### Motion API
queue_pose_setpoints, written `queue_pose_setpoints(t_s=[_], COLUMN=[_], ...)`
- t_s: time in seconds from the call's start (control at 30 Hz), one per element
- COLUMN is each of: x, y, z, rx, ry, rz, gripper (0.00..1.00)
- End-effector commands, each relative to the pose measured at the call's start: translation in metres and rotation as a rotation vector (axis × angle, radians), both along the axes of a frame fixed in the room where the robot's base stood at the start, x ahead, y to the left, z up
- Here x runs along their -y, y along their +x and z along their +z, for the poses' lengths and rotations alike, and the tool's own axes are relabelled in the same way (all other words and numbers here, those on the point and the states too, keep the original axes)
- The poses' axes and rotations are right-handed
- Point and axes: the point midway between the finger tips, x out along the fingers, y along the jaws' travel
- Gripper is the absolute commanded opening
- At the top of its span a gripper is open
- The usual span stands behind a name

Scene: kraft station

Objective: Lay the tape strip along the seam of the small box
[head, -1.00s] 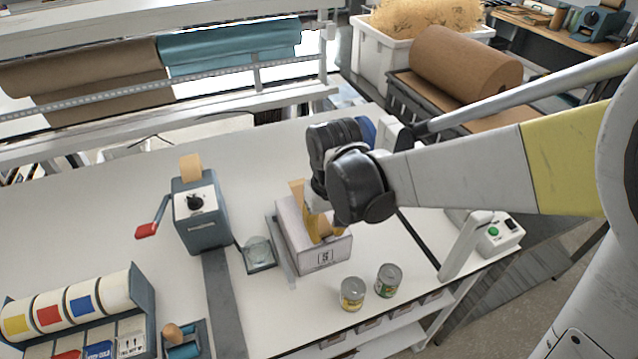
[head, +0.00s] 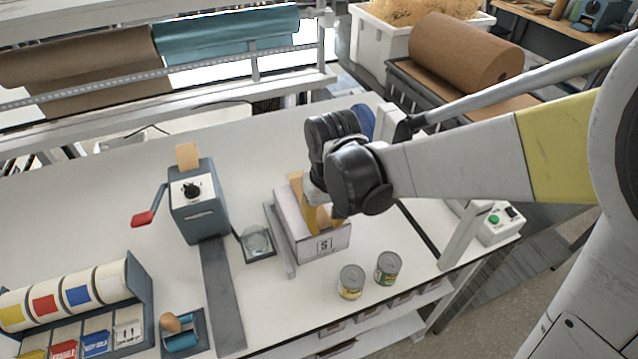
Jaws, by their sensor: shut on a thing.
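The small box (head: 319,245) is white with an "S" mark on its front and stands on the white bench. My gripper (head: 322,215) is directly over the box, its yellow fingers pointing down at the top. A tan strip (head: 295,186) shows at the far end of the box top, beside my gripper. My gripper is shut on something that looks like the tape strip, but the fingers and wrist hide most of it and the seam. I cannot tell how much of the strip touches the box.
A tape dispenser (head: 198,208) with a red-handled lever stands left of the box, with a glass dish (head: 256,241) between them. Two cans (head: 351,282) (head: 388,268) stand close in front. A label roll rack (head: 75,290) is at front left. A grey guide (head: 280,240) runs along the box's left side.

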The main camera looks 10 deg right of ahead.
Motion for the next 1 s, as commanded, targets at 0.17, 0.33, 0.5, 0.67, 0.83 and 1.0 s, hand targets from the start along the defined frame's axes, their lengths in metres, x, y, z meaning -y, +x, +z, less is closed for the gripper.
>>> queue_pose_setpoints(t_s=[0.17, 0.33, 0.5, 0.67, 0.83, 1.0], x=[0.0000, 0.0000, 0.0000, 0.0000, 0.0000, 0.0000], y=[0.0000, 0.0000, 0.0001, 0.0001, 0.0001, 0.0000], z=[-0.0006, -0.0029, -0.0056, -0.0080, -0.0085, -0.0084], rx=[0.000, 0.000, 0.000, 0.000, 0.000, 0.000], ry=[0.000, 0.000, 0.000, 0.000, 0.000, 0.000], rz=[0.000, 0.000, 0.000, 0.000, 0.000, 0.000], gripper=[0.17, 0.17, 0.17, 0.17, 0.17, 0.17])
